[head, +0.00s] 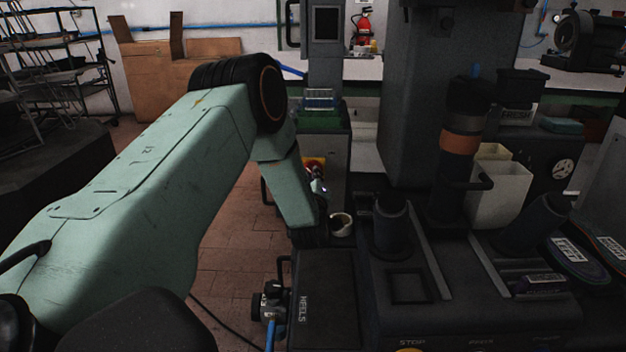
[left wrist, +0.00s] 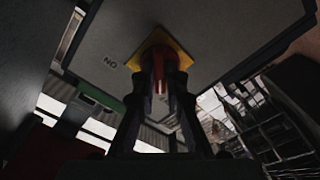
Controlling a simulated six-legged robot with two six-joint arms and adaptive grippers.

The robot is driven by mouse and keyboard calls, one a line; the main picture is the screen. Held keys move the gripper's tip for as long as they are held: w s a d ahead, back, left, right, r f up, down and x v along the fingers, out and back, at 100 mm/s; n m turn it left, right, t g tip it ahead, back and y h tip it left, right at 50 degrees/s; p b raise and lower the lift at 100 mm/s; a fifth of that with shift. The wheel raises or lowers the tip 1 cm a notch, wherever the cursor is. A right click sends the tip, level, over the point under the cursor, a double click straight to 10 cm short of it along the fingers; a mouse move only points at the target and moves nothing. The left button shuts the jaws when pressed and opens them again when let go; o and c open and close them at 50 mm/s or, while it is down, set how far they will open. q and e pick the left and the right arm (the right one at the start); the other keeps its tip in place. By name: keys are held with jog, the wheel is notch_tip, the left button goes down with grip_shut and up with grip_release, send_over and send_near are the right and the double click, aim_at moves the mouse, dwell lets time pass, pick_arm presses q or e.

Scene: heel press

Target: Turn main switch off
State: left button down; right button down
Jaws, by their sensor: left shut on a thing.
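The main switch shows in the left wrist view as a red knob (left wrist: 158,68) on a yellow plate (left wrist: 182,58). It is on a grey panel with a label (left wrist: 110,62) beside the plate that reads as ON upside down. My left gripper (left wrist: 160,90) is shut on the red knob, one finger on each side. In the head view the red and yellow switch (head: 315,164) is on the side of a cabinet, partly hidden by my left wrist. My left gripper (head: 319,187) is at it, its fingertips hard to make out. My right gripper is not in view.
The press (head: 410,100) stands right of my left arm, with a dark bench in front. A tiled floor (head: 235,250) lies open to the left.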

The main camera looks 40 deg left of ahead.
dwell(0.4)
pick_arm(q)
jog(key=c, duration=1.4)
grip_release()
jog(key=v, duration=1.2)
jog(key=shift+d, duration=0.1)
